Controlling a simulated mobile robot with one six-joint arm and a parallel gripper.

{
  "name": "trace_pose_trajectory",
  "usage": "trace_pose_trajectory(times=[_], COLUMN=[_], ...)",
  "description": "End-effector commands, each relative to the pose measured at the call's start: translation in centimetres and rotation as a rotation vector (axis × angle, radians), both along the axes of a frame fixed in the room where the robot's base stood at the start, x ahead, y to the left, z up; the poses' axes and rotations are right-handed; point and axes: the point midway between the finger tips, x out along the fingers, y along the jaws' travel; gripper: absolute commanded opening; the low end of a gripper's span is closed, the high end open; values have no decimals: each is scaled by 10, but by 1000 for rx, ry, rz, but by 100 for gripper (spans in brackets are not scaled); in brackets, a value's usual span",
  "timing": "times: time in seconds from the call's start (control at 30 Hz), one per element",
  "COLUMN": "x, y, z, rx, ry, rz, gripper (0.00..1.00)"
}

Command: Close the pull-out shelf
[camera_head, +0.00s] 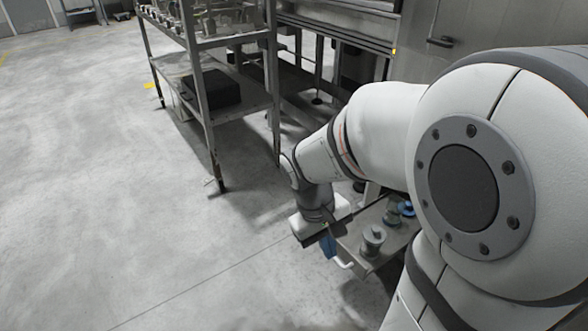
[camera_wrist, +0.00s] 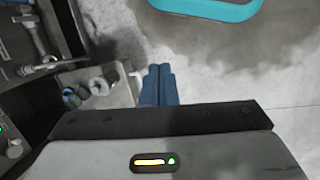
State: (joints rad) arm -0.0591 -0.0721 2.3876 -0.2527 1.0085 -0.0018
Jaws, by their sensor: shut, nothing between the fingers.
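The pull-out shelf (camera_head: 394,243) is a small grey tray standing out at the lower middle of the head view, partly hidden by my arm. It carries grey cylindrical parts (camera_head: 373,240) and a blue ring-like part (camera_head: 405,208). A white handle (camera_head: 344,264) sits at its outer end. My gripper (camera_head: 329,250) has blue fingers, shut and empty, beside the handle end. In the wrist view, the shelf (camera_wrist: 122,88) lies left of my fingers (camera_wrist: 158,70), with the white handle (camera_wrist: 138,77) close beside them. I cannot tell whether they touch.
A metal rack (camera_head: 205,85) with a black box (camera_head: 212,90) on its lower shelf stands at the upper left. A grey machine panel (camera_head: 455,30) is behind my arm. The concrete floor (camera_head: 90,180) at left is clear. Machine hardware (camera_wrist: 35,45) fills the wrist view's left.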

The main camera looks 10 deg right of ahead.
Motion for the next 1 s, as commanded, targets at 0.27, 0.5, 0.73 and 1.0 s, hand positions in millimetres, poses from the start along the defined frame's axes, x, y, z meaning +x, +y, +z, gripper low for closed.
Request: trace_pose_trajectory(times=[0.27, 0.5, 0.73, 1.0], x=[47, 94, 135, 166], y=[-26, -39, -37, -20], z=[-69, -135, -213, -313], rx=[-289, -550, -806, -1085], ry=[319, 541, 710, 825], rz=[270, 522, 785, 1093], gripper=[0, 0, 0, 0])
